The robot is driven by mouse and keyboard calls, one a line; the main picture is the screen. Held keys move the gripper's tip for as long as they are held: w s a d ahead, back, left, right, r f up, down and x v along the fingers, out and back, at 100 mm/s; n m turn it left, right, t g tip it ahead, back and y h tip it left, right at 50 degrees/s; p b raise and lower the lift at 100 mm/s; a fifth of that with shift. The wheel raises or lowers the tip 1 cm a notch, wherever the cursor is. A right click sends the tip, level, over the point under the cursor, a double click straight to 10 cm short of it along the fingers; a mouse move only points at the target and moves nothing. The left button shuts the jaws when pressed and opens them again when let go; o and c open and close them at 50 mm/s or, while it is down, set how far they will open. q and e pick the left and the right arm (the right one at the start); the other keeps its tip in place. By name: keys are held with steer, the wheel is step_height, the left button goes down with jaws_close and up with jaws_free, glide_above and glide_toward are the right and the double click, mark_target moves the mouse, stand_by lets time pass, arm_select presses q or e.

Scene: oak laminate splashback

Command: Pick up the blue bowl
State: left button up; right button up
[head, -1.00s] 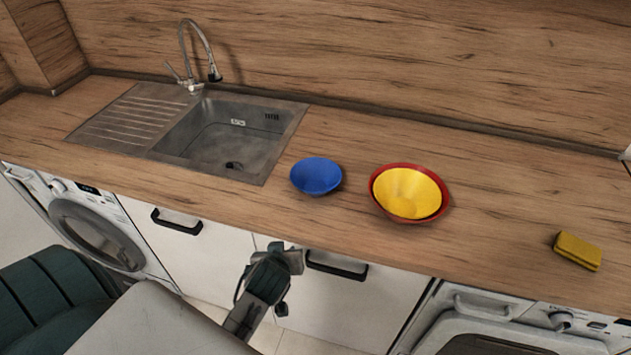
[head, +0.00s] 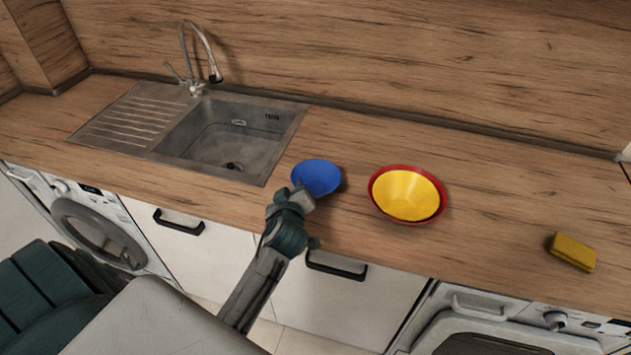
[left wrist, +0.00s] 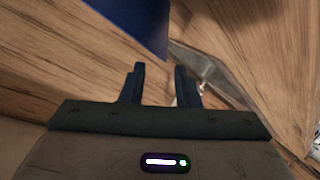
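The blue bowl (head: 317,176) stands upright on the wooden counter, between the sink and a red bowl. My left gripper (head: 303,195) is at the near side of the blue bowl and covers a small part of its near edge. In the left wrist view the blue bowl (left wrist: 138,22) shows at the top, beyond the fingertips. There the two fingers of my left gripper (left wrist: 160,72) stand apart with nothing between them. Whether a finger touches the bowl I cannot tell. My right gripper is in neither view.
A yellow bowl (head: 405,194) sits inside the red bowl (head: 441,209), just right of the blue bowl. A yellow sponge (head: 573,252) lies further right. The steel sink (head: 220,133) with its tap (head: 197,85) is at the left. Counter (head: 500,185) between red bowl and sponge is clear.

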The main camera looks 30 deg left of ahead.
mark_target(294, 182)
arm_select(q)
steer(key=shift+w+a+f+p, duration=0.1)
steer(key=shift+w+a+p, duration=0.15)
steer(key=shift+w+p, duration=0.3)
steer(key=p+x, duration=0.1)
steer(key=x, duration=0.2)
steer(key=shift+s+a+f+p, duration=0.1)
steer(key=shift+f+p, duration=0.05)
steer(key=shift+p, duration=0.2)
steer(key=shift+w+a+f, duration=0.25)
steer(key=shift+w+f, duration=0.05)
steer(key=shift+w, duration=0.1)
steer(key=shift+s, duration=0.1)
steer(key=c, duration=0.6)
jaws_close()
